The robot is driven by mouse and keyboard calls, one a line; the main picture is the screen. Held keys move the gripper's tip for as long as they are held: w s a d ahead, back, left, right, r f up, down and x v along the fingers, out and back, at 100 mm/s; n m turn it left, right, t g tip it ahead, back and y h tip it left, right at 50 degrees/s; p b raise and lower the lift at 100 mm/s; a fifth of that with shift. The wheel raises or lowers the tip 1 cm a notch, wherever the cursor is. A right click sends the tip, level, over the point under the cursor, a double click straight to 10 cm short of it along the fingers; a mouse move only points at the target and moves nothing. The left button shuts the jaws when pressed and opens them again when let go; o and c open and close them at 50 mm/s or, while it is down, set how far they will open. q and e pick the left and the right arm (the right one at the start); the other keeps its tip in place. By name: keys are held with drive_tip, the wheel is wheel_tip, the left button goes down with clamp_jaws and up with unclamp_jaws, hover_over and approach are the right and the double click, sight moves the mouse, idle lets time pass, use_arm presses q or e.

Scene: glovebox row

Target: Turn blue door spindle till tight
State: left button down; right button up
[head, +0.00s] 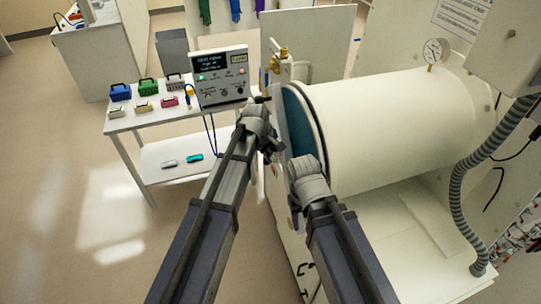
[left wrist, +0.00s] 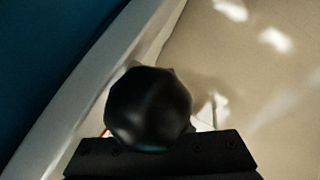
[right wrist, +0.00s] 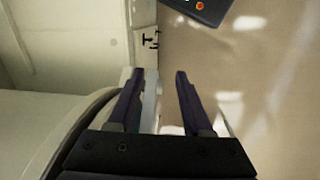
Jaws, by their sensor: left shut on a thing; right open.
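The blue door (head: 296,118) stands at the open end of the large white cylinder, seen nearly edge-on in the head view. Its dark blue face (left wrist: 45,55) fills the upper left of the left wrist view. A round black knob (left wrist: 148,105), the spindle's, sits beside the door's pale frame. My left gripper (head: 266,101) is shut on this knob, which hides its fingers in the left wrist view. My right gripper (right wrist: 158,98) is open and empty, beside the cylinder's front rim. Its fingers are hidden in the head view.
A white cart (head: 150,122) at the left carries a control box (head: 220,78) and several small coloured cases. The white cylinder (head: 395,120) fills the right side, with a gauge (head: 436,52) on top and a grey corrugated hose (head: 456,185). The floor at the left is clear.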

idle(0.9)
use_arm(q)
drive_tip(key=shift+s+f+t+b, duration=0.2)
drive_tip(key=shift+t+b, duration=0.15)
drive_tip(key=shift+t, duration=0.15)
drive_tip(key=shift+m+t+y+b, duration=0.3)
drive_tip(key=shift+t+y+b, duration=0.4)
drive_tip(key=shift+t, duration=0.3)
drive_tip(key=shift+t+y+b, duration=0.3)
drive_tip(key=shift+t+b, duration=0.8)
drive_tip(key=shift+b, duration=0.1)
drive_tip(key=shift+w+r+t+b, duration=0.1)
drive_tip(key=shift+w+t+b, duration=0.05)
drive_tip(key=shift+t+b, duration=0.45)
drive_tip(key=shift+r, duration=0.1)
drive_tip(key=c, duration=0.9)
unclamp_jaws()
drive_tip(key=shift+o, duration=0.2)
